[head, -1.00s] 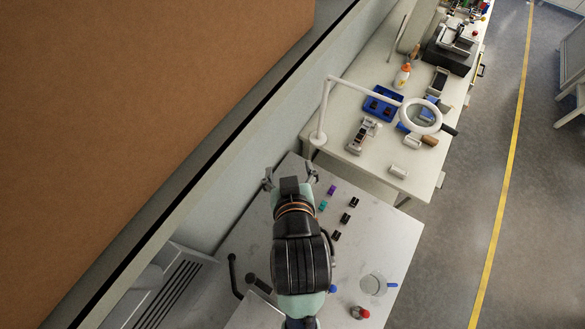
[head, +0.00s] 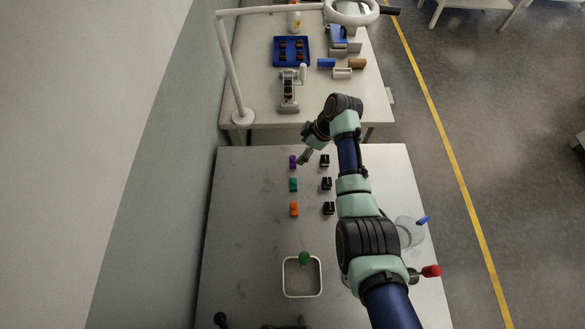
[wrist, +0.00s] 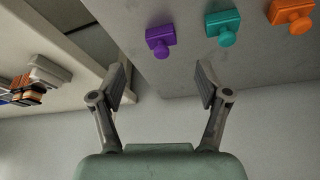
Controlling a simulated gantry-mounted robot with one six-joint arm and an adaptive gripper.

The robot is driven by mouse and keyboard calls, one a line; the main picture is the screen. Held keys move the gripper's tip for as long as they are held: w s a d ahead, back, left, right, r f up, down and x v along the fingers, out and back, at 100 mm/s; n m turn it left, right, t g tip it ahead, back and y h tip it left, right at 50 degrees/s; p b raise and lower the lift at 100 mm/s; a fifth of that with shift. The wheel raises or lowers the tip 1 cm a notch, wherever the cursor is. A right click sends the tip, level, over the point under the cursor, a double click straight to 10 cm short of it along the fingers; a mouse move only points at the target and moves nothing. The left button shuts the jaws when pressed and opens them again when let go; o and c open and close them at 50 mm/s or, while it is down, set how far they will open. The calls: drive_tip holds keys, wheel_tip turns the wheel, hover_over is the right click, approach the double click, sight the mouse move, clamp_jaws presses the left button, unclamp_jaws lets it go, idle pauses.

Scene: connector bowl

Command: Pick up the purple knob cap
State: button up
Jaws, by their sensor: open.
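The purple knob cap (head: 293,162) lies on the grey metal table near its far edge, at the top of a column with a teal knob cap (head: 293,184) and an orange one (head: 294,209). In the wrist view the purple cap (wrist: 160,40) is at the top, beyond the fingertips, with the teal cap (wrist: 222,27) and orange cap (wrist: 290,14) to its right. My gripper (wrist: 165,85) is open and empty between its two fingers. In the head view my gripper (head: 305,157) is just right of the purple cap; I cannot tell the exact height.
Several black connectors (head: 326,184) stand in a column right of the caps. A white bowl (head: 302,278) with a green piece (head: 304,258) is nearer. A clear jar (head: 408,232) stands at the right. A second table holds a lamp (head: 243,117) and blue tray (head: 291,38).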

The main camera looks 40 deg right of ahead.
sight(294, 157)
drive_tip(key=b+x, duration=0.3)
drive_tip(key=x, duration=0.5)
drive_tip(key=shift+w+a+r, duration=0.1)
drive_tip(key=shift+a, duration=0.1)
drive_tip(key=shift+r, duration=0.1)
drive_tip(key=c, duration=0.8)
